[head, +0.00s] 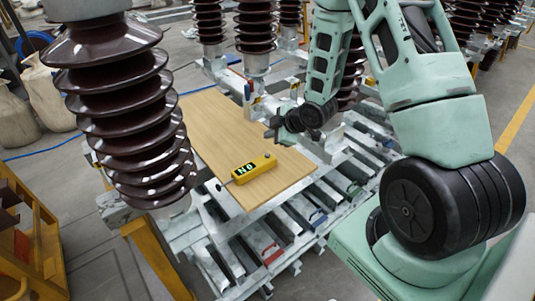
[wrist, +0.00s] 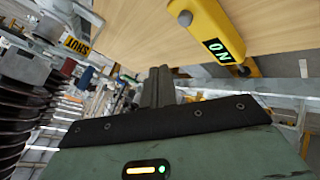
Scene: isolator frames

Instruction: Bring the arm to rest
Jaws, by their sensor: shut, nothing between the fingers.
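My green arm reaches in from the right of the head view. My gripper (head: 270,133) is shut and empty, above the far right part of the wooden board, apart from the yellow box. In the wrist view the closed fingers (wrist: 155,86) show as a dark narrow pair with nothing held. The same box (wrist: 207,32) shows at the top of the wrist view.
The wooden board (head: 214,122) lies on a metal frame (head: 262,243). Tall brown ribbed insulators (head: 124,110) stand at left and behind. A yellow SHUT label (wrist: 76,45) shows in the wrist view. Pale sacks (head: 48,92) and an orange rack (head: 38,235) stand at left.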

